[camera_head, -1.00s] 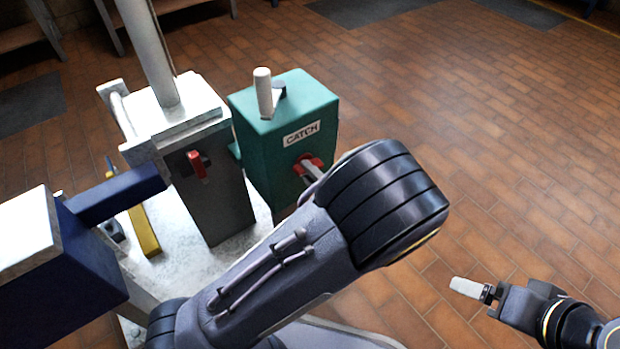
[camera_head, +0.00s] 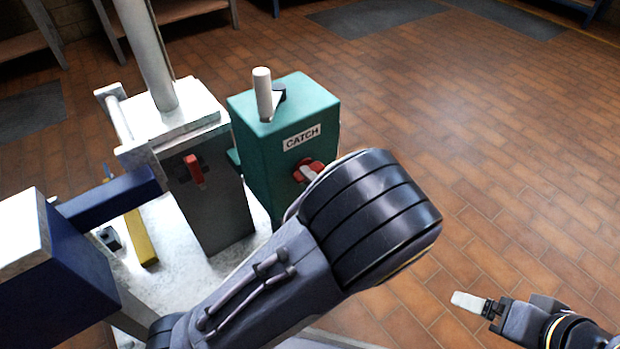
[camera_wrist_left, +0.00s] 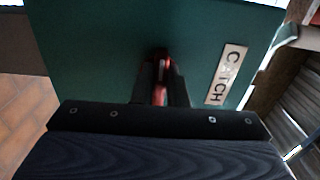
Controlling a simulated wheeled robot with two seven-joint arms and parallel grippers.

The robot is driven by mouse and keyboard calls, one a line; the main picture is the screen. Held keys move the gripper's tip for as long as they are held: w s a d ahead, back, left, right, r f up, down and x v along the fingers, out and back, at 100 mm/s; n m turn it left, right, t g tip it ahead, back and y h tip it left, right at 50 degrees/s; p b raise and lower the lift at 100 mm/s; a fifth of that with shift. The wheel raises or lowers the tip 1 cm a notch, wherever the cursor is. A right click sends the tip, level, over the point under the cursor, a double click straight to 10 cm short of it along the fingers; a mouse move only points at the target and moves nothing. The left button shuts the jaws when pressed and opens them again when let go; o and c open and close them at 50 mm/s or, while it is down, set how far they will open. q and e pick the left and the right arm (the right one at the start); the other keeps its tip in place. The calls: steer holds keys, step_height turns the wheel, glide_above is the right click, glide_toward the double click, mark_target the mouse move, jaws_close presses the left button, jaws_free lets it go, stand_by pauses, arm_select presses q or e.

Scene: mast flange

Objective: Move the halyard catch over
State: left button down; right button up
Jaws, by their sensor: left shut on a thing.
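The green box (camera_head: 280,150) carries a white label reading CATCH (camera_head: 302,137). A red catch handle (camera_head: 316,165) stands out from its front face, partly hidden by my arm. My left gripper (camera_head: 309,174) reaches it from the front right; its wrist hides most of the fingers. In the left wrist view, the two dark fingers of the left gripper (camera_wrist_left: 161,88) are shut on the red handle (camera_wrist_left: 159,95), close to the green face. My right gripper (camera_head: 470,302) is at the lower right, away from the box; its pale tip shows, but not whether it is open.
A grey post (camera_head: 215,205) with a smaller red lever (camera_head: 194,170) stands left of the box, beside the mast (camera_head: 147,50). A pale peg (camera_head: 262,95) rises from the box top. A blue beam (camera_head: 110,197) and yellow bar (camera_head: 141,235) lie left.

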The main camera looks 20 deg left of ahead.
arm_select(q)
steer(key=c, duration=1.4)
jaws_free()
steer(key=shift+c, duration=0.2)
steer(key=p+v, duration=0.2)
steer(key=v, duration=0.6)
